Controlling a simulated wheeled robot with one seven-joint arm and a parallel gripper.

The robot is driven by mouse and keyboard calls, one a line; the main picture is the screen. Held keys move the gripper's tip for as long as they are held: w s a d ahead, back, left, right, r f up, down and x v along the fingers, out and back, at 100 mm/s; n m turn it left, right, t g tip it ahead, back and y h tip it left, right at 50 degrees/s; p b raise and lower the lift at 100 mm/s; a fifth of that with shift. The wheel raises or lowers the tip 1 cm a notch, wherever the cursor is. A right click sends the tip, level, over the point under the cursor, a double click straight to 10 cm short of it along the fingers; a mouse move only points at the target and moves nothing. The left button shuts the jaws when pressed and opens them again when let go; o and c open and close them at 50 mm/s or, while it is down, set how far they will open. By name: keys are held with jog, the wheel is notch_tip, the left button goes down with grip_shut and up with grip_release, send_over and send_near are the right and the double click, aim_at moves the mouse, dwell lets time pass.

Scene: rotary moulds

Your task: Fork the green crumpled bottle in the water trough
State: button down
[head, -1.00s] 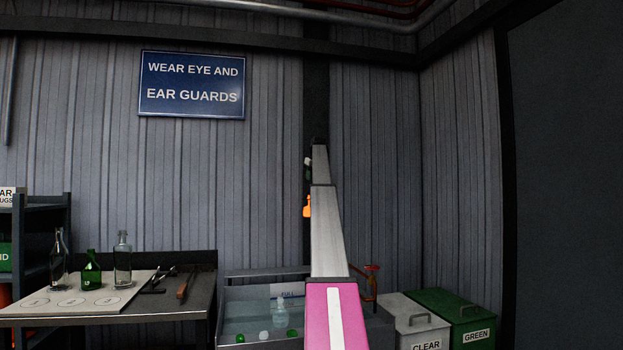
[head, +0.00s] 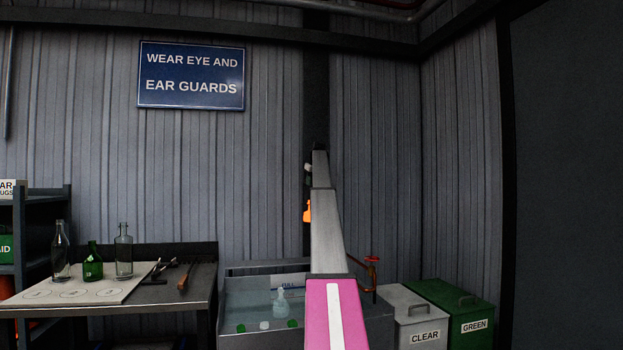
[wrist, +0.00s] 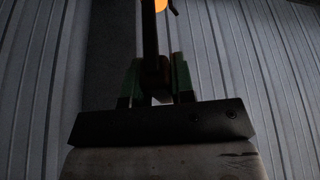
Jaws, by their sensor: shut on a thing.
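My gripper (wrist: 155,72), with green finger pads in the wrist view, is shut on a dark upright bar, which looks like the fork's handle (wrist: 150,35). Past the bar hangs a glowing orange piece (wrist: 161,5), probably the crumpled bottle; no green shows on it. In the head view this orange piece (head: 308,211) hangs in the air beside my raised arm, above and right of the trough. The water trough (head: 236,292) stands below, partly hidden by my arm. A clear bottle shape and several small green and white pieces (head: 292,323) show in it.
A bench (head: 172,293) at left holds a pale sheet with upright bottles (head: 92,265) and dark tools (head: 187,275). Walls stand behind.

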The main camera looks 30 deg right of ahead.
notch_tip(320, 180, down, 48)
jog(key=shift+r, duration=0.25)
dwell(3.0)
jog(key=shift+f, duration=0.6)
dwell(0.8)
jog(key=shift+f, duration=0.5)
dwell(0.4)
jog(key=shift+s, duration=0.1)
